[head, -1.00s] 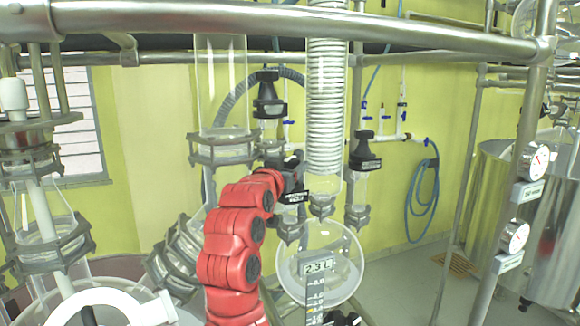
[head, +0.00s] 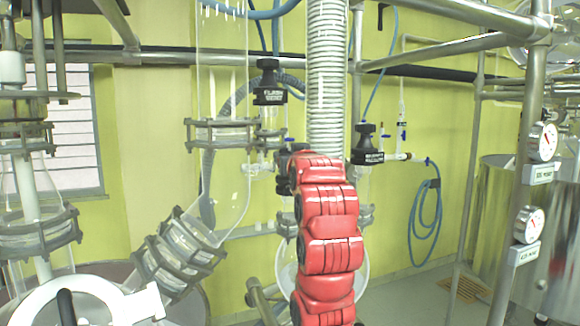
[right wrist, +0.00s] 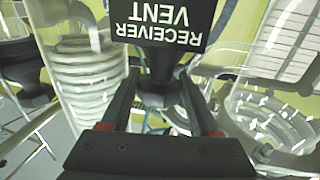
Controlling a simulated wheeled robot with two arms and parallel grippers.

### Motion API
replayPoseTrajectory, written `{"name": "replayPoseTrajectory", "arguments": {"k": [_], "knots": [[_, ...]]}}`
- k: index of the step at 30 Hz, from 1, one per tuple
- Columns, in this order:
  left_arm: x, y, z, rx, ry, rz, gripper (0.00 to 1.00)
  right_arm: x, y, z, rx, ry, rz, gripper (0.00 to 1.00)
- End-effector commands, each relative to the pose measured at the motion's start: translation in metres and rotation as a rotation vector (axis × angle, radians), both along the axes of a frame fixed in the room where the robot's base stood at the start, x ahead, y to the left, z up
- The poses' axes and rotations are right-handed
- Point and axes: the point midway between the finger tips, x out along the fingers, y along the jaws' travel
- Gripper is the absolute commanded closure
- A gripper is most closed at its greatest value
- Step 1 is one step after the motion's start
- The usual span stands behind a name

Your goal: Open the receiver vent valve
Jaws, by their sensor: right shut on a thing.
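The receiver vent valve (right wrist: 162,88) has a dark body and a black label reading "RECEIVER VENT", upside down in the right wrist view. My right gripper (right wrist: 160,104) is shut on the dark part just below the label, one finger on each side. In the head view my red right arm rises in front of the glassware, and its dark wrist shows at its upper left. The fingertips and the held valve are hidden there. My left gripper is not in view.
A white coiled condenser (head: 327,80) stands upright behind my arm. A black-topped valve (head: 268,85) is at its left and another (head: 367,145) at its right. Metal rails, clamped glass joints (head: 180,252) and pressure gauges (head: 542,142) surround the area.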

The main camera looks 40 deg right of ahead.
Motion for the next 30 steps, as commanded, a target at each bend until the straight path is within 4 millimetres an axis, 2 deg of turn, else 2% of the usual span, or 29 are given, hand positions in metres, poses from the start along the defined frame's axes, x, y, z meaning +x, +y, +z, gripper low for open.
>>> {"name": "replayPoseTrajectory", "arguments": {"k": [1, 15, 22, 30], "knots": [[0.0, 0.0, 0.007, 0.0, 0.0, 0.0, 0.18, -0.002, -0.006, 0.002, 0.003, 0.006, 0.035, 0.94], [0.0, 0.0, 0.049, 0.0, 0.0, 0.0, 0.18, 0.0, -0.005, 0.003, 0.007, 0.004, 0.46, 0.94], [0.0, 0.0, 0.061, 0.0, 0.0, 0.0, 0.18, 0.0, -0.004, 0.002, 0.007, 0.004, 0.608, 0.94], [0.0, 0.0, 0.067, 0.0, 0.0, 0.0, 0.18, 0.001, -0.002, 0.001, 0.003, 0.0, 0.697, 0.94]]}}
